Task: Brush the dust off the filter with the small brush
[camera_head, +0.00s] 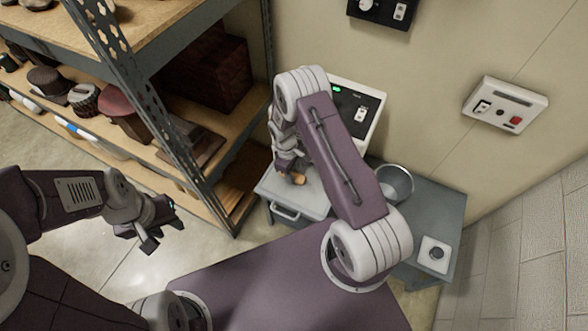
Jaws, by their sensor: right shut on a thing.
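My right gripper (289,166) is at the cabinet by the wall, partly hidden by my own forearm. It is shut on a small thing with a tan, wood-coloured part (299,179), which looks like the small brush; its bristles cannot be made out. It is just above a light grey panel with a front handle (286,213). I cannot tell whether this panel is part of the filter, and no filter or dust is clearly visible. My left gripper (160,226) is open and empty over the floor at the left.
A grey cabinet (440,209) carries a metal bucket (394,182) and a small white switch box (434,254). A white unit with a green light (371,108) stands behind my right arm. Shelves with hats (121,108) fill the left. Open floor (125,277) lies below my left gripper.

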